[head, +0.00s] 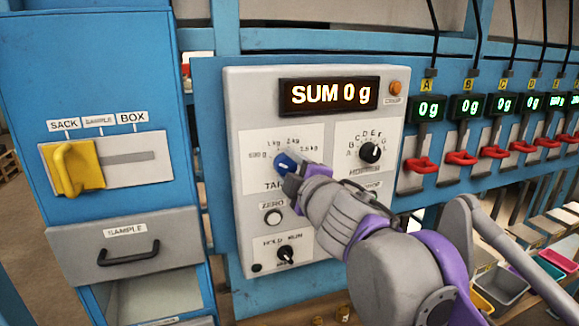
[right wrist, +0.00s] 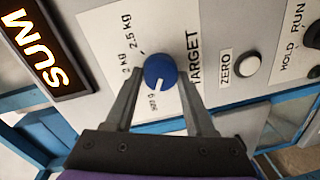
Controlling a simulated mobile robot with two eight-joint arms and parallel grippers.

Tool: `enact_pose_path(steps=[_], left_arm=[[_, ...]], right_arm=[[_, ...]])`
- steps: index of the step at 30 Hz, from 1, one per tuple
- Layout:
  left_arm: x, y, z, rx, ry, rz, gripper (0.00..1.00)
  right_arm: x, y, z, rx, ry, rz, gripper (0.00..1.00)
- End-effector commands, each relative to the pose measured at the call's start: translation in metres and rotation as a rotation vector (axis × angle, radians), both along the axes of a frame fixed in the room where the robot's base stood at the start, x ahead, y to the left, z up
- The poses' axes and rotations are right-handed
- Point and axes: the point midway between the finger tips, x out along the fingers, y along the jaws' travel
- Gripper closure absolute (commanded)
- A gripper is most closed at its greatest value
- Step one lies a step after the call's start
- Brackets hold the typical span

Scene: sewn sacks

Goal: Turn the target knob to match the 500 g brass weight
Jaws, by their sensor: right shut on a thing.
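The round blue target knob (head: 283,161) sits on the grey panel under the SUM display, inside an arc of weight labels. My right gripper (head: 290,172) is shut on it. In the right wrist view, the fingers of my right gripper (right wrist: 162,80) stand on either side of the knob (right wrist: 159,68). Its white pointer mark points towards the 500 g label (right wrist: 153,100). Two small brass pieces, one brass weight (head: 343,312) and another (head: 317,320), show at the bottom edge; their markings are unreadable. My left gripper is not in view.
The SUM display (head: 329,94) reads 0 g. A lettered black knob (head: 370,152), a ZERO button (head: 273,217) and a HOLD/RUN knob (head: 285,254) are close by. A yellow lever (head: 74,168) and a SAMPLE drawer (head: 128,245) stand left. Red levers line the right.

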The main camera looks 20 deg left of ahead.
Motion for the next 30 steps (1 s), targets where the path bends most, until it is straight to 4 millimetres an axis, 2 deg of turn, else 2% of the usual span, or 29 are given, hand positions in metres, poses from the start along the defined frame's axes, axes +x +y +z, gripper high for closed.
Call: enact_pose_path(steps=[12,13,17,18,26,30], left_arm=[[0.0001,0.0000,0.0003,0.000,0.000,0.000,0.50],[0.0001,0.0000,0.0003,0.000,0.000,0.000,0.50],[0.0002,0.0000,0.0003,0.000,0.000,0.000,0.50],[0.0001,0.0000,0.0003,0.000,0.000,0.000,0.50],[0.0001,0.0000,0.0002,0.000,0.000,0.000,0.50],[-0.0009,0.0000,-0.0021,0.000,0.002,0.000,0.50]], right_arm=[[0.0000,-0.0001,-0.0003,-0.008,-0.005,0.000,1.00],[0.0001,-0.0001,-0.0003,-0.008,-0.005,0.000,0.42],[0.0001,-0.0001,-0.0003,-0.007,-0.004,0.000,0.18],[0.0001,-0.0001,-0.0003,-0.007,-0.004,0.000,0.15],[-0.0005,-0.0004,-0.0001,-0.006,-0.004,0.000,0.15],[-0.0087,-0.0062,0.0003,-0.005,-0.003,-0.001,0.15]])
